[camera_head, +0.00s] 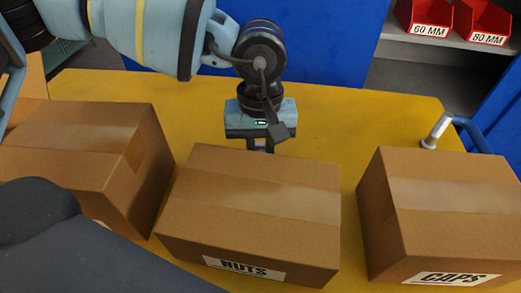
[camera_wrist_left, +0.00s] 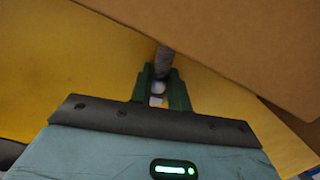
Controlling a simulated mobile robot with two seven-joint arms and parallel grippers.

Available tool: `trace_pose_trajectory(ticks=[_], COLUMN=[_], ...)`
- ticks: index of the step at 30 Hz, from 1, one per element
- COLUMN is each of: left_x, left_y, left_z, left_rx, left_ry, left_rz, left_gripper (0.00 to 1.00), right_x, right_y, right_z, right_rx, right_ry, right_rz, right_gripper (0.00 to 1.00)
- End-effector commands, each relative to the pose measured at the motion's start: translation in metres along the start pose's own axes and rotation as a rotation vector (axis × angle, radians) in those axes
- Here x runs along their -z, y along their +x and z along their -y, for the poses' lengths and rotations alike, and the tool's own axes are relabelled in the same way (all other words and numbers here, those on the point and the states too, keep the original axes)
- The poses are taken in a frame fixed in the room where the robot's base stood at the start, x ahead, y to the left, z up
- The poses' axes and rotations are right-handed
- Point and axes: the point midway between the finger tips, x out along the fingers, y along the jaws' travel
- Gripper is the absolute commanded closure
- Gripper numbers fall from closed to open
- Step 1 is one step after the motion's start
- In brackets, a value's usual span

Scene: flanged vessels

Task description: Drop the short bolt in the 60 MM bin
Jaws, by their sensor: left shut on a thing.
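My left gripper (camera_head: 262,147) points down behind the NUTS box in the head view, and its fingertips are mostly hidden there. In the left wrist view the green fingers (camera_wrist_left: 161,95) are shut on a grey bolt (camera_wrist_left: 163,62). The bolt sticks out past the fingertips, close to a cardboard box; I cannot tell its full length. The red 60 MM bin (camera_head: 424,13) sits on a shelf at the top right of the head view, far from the gripper. Its inside is only partly seen. My right gripper is not in view.
A NUTS box (camera_head: 250,215), a CAPS box (camera_head: 450,210) and another closed box (camera_head: 80,150) stand on the yellow table (camera_head: 350,125). A red 80 MM bin (camera_head: 483,18) is right of the 60 MM bin on the grey shelf (camera_head: 440,42).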

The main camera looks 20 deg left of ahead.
Motion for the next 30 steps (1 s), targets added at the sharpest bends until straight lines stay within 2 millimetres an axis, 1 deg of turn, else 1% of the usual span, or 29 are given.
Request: trace_pose_trajectory(ticks=[4, 8, 9, 13, 23, 26, 30], left_x=[0.000, 0.000, 0.000, 0.000, 0.000, 0.000, 0.000], left_y=[0.000, 0.004, 0.003, 0.003, 0.000, -0.008, -0.031], left_z=[0.000, 0.000, 0.000, 0.000, 0.000, -0.001, 0.000], left_rx=[0.000, 0.000, 0.001, 0.001, 0.000, -0.002, -0.003], left_ry=[0.000, 0.001, 0.001, 0.001, 0.000, -0.001, 0.000], left_rz=[0.000, 0.002, 0.001, 0.000, -0.002, -0.003, -0.002], left_gripper=[1.00, 1.00, 0.77, 0.61, 0.61, 0.61, 0.61], right_x=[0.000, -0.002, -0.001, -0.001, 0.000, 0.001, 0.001], right_y=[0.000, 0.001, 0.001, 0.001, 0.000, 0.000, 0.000], right_z=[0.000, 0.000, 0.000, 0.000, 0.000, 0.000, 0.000], right_rx=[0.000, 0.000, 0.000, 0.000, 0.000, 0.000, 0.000], right_ry=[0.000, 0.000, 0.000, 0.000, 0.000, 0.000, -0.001], right_rz=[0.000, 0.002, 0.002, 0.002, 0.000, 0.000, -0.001], right_gripper=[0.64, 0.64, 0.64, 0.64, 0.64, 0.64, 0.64])
